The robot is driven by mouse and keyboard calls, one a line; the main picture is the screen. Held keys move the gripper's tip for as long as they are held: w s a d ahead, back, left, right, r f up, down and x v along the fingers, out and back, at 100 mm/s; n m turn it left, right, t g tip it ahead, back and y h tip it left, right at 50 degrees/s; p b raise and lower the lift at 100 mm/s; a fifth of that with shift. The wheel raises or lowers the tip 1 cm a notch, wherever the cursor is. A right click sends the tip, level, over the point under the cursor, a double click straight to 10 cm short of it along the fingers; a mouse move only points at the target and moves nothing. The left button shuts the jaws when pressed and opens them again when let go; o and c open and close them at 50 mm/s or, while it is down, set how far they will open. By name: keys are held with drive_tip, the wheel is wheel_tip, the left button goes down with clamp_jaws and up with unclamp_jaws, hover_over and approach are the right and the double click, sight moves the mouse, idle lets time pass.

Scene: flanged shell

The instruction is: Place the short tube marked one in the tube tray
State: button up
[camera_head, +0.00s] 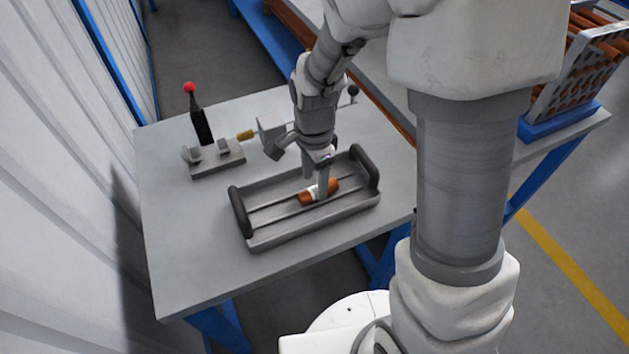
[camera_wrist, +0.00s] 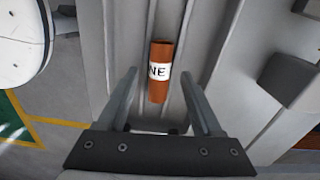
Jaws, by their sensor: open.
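The short tube (camera_head: 306,197) is copper-orange with a white label band. It lies in the grey tube tray (camera_head: 272,236), which has a dark handle at each end. In the wrist view the tube (camera_wrist: 159,92) lies lengthwise in a tray groove, and its label shows the letters "NE"; the rest of the word is out of sight. My gripper (camera_head: 322,190) points down over the tray at the tube, partly hiding it. In the wrist view the two fingers of my gripper (camera_wrist: 163,88) stand apart on either side of the tube, with gaps between them and it.
A fixture with a red-knobbed lever (camera_head: 202,120) stands at the table's back left. A rack of long copper tubes (camera_head: 580,70) stands at the right on a blue base. The grey table (camera_head: 180,270) is clear at the front left.

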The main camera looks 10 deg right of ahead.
wheel_tip(320, 180, up, 10)
drive_tip(key=r+p, duration=0.1)
drive_tip(key=p, duration=0.1)
drive_tip(key=s+d+r+n+t, duration=0.2)
drive_tip(key=s+d+r+n, duration=0.1)
drive_tip(key=s+r+n, duration=0.3)
drive_tip(key=s+d+r+n+t, duration=0.3)
drive_tip(key=s+d+r+n, duration=0.1)
drive_tip(key=s+r+n, duration=0.3)
drive_tip(key=shift+s+n+t, duration=0.2)
drive_tip(key=shift+n+t, duration=0.1)
drive_tip(key=shift+n, duration=0.2)
wheel_tip(320, 180, up, 10)
drive_tip(key=p, duration=1)
drive_tip(key=shift+f, duration=0.2)
drive_tip(key=shift+c, duration=0.2)
